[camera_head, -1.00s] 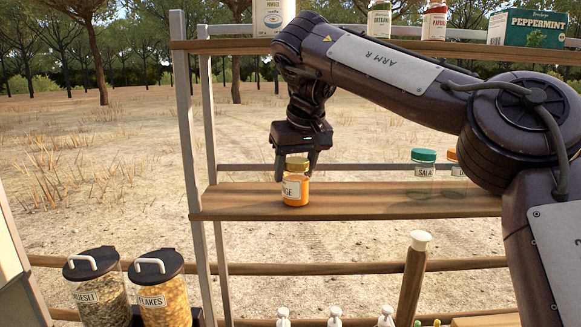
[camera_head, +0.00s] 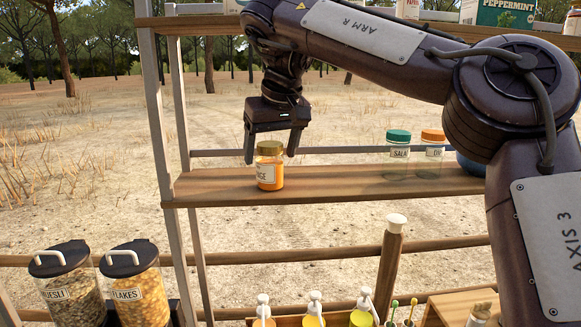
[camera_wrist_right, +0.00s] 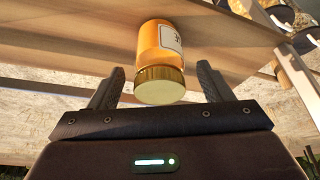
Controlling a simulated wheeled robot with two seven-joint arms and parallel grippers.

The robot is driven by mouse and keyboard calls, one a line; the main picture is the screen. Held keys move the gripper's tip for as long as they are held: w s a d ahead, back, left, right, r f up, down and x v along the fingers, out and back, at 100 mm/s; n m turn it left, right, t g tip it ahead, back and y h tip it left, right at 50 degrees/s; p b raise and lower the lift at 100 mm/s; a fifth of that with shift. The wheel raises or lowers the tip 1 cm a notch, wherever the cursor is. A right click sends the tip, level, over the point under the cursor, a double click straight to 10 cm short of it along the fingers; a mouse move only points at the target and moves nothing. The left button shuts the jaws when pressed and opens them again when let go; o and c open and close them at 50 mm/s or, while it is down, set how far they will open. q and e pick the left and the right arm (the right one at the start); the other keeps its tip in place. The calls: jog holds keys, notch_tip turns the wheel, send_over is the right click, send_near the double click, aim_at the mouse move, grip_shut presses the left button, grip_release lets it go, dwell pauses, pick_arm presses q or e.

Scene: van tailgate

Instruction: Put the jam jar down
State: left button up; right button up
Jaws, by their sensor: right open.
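The jam jar (camera_head: 269,171), orange with a gold lid and a white label, stands upright on the middle wooden shelf (camera_head: 330,187) near its left end. My right gripper (camera_head: 270,158) is open above the jar, its fingers apart on either side of the lid. In the right wrist view the jar (camera_wrist_right: 163,62) shows between the two spread fingers (camera_wrist_right: 158,88), with a gap on both sides. My left gripper is not in view.
A green-lidded jar (camera_head: 398,154) and an orange-lidded jar (camera_head: 432,143) stand farther right on the same shelf. Cereal canisters (camera_head: 136,284) stand at lower left. Pump bottles (camera_head: 314,313) stand below. The shelf between the jam jar and the green-lidded jar is clear.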

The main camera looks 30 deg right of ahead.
jog(key=s+b, duration=0.4)
jog(key=s, duration=0.6)
jog(key=shift+s+a+b, duration=0.25)
jog(key=shift+s+b, duration=0.05)
jog(key=shift+s, duration=0.1)
